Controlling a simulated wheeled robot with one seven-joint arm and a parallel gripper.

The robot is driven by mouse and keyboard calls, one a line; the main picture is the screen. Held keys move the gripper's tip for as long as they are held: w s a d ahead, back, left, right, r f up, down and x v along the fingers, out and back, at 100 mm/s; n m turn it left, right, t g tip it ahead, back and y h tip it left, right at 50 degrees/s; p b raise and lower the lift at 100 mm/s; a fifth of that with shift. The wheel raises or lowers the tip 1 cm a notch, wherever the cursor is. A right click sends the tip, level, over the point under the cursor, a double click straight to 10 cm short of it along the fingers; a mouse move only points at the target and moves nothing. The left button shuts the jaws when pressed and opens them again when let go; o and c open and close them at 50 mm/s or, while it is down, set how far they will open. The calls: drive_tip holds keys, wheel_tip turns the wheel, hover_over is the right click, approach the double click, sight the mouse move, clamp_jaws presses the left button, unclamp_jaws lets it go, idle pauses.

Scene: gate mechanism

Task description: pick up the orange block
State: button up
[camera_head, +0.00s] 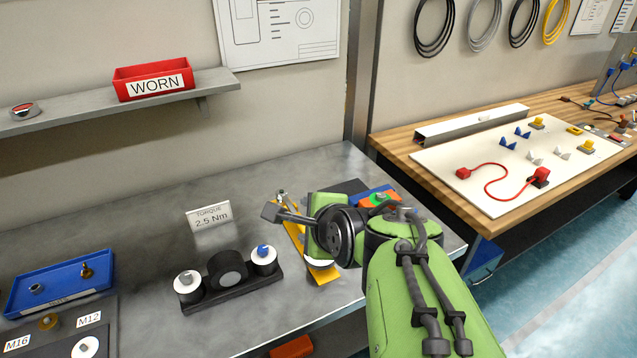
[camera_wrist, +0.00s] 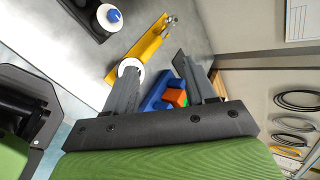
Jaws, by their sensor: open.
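The orange block (camera_wrist: 176,97) shows in the wrist view between the bases of my fingers in the picture, against a blue piece (camera_wrist: 155,92), with a bit of green beside it. In the head view an orange part (camera_head: 367,204) shows by the blue piece (camera_head: 374,193), partly hidden behind my arm. My gripper (camera_wrist: 156,64) is open, its two dark fingers apart with nothing held between them. In the head view one grey finger (camera_head: 285,214) points left over the bench; the other finger is not clear.
A yellow strip (camera_head: 323,274) with a white disc lies under my gripper. A black holder (camera_head: 232,291) with round parts stands to its left, a torque sign (camera_head: 209,217) behind. A blue tray (camera_head: 62,283) is far left. Another orange object (camera_head: 291,347) sits below the bench's front edge.

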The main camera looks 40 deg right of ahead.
sight(382, 205)
drive_tip(key=s+d+f+m+h+b, duration=0.2)
drive_tip(key=s+d+f+m+h, duration=0.1)
drive_tip(key=d+m, duration=0.65)
drive_tip(key=s+d+f+m+h+b, duration=0.1)
drive_tip(key=s+d+f+m+h, duration=0.15)
drive_tip(key=d+m, duration=0.65)
drive_tip(key=shift+m+h, duration=0.35)
drive_tip(key=shift+m, duration=0.2)
drive_tip(key=p+x, duration=0.4)
drive_tip(key=p, duration=0.1)
drive_tip(key=p+x, duration=1)
drive_tip(key=shift+w+a+f, duration=0.25)
drive_tip(key=shift+w+f, duration=0.15)
drive_tip(key=shift+s+a, duration=0.1)
drive_tip(key=shift+c, duration=0.7)
clamp_jaws()
